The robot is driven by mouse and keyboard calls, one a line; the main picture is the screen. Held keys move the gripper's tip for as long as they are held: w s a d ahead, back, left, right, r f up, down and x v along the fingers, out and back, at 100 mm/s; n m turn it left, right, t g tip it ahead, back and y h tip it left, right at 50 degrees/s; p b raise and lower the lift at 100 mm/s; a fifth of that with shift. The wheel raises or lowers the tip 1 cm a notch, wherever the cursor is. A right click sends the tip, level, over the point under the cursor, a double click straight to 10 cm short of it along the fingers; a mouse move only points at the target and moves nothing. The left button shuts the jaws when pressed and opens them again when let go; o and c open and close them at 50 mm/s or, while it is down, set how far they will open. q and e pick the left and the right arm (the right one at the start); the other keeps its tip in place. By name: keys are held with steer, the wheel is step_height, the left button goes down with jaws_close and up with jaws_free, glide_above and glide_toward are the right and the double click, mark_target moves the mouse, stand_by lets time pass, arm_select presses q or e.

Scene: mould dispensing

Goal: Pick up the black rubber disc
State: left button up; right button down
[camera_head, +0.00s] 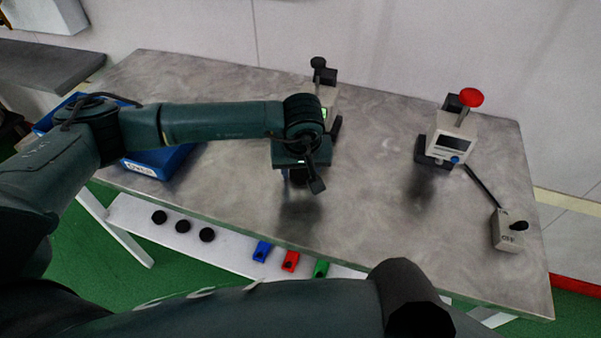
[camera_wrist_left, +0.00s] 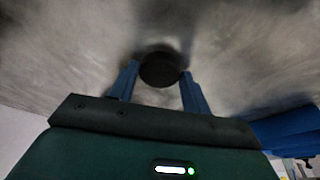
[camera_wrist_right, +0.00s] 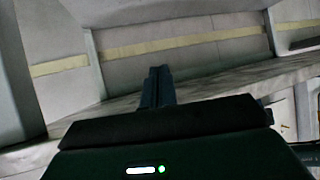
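A black rubber disc (camera_wrist_left: 160,68) sits between the two blue fingertips of my left gripper (camera_wrist_left: 161,76), with a finger against each side. In the head view my left gripper (camera_head: 297,172) points down over the middle of the grey table, and its fingers are mostly hidden. A dark shadow lies on the table just in front of it. Three other black discs (camera_head: 183,226) lie in a row on the white shelf below the table's front edge. My right gripper (camera_wrist_right: 157,84) is shut and empty in the right wrist view; the head view does not show its fingers.
On the grey table (camera_head: 370,215) stand a device with a red knob (camera_head: 471,97), a small cabled box (camera_head: 507,231), a device partly behind my left arm (camera_head: 327,96), and a blue bin (camera_head: 160,162). Blue, red (camera_head: 290,261) and green blocks lie on the shelf. The front middle is clear.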

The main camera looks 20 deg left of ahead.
arm_select(q)
steer(key=c, duration=0.5)
steer(key=shift+c, duration=0.2)
